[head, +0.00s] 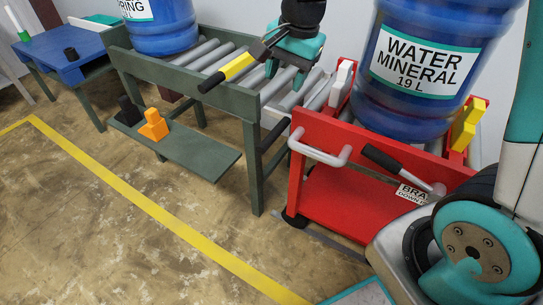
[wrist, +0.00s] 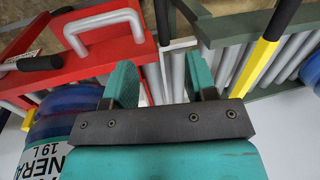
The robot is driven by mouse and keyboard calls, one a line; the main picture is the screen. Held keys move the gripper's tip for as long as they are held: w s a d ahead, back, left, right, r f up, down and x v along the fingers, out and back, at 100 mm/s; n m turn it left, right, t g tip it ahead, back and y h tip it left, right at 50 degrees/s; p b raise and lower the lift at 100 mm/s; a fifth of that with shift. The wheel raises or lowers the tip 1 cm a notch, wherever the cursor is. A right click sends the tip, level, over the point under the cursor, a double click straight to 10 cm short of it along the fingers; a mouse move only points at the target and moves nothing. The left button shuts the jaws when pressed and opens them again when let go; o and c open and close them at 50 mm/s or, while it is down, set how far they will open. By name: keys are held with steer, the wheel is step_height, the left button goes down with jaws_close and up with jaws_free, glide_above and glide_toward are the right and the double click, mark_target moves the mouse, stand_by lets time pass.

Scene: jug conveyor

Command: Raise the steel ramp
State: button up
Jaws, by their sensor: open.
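My gripper (head: 286,76) is open and empty above the rollers at the conveyor's right end, by the gap to the red cart. In the wrist view my gripper (wrist: 162,88) has its two teal fingers apart, with rollers and grey parts behind them. A pale grey plate (head: 268,117), apparently the steel ramp, hangs at the conveyor's end below and left of my gripper. A black bar (head: 274,136) crosses in front of it. In the wrist view a black bar (wrist: 162,22) and a pale strip (wrist: 177,60) show beyond the fingers. Much of the plate is hidden.
A red cart (head: 340,200) carries a large blue water jug (head: 410,85). A yellow and black lever (head: 228,72) sticks out from the green conveyor (head: 180,75), close left of my gripper. Another blue jug (head: 160,30) stands on the rollers. The floor in front is clear.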

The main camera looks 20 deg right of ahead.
mark_target(272, 135)
steer(key=shift+m, duration=0.4)
steer(key=b+x, duration=0.2)
steer(key=x, duration=0.4)
steer(key=b+x, duration=0.2)
steer(key=x, duration=0.4)
steer(key=d+b+x, duration=0.1)
steer(key=b+x, duration=0.1)
steer(key=x, duration=0.5)
steer(key=shift+w, duration=0.3)
jaws_close()
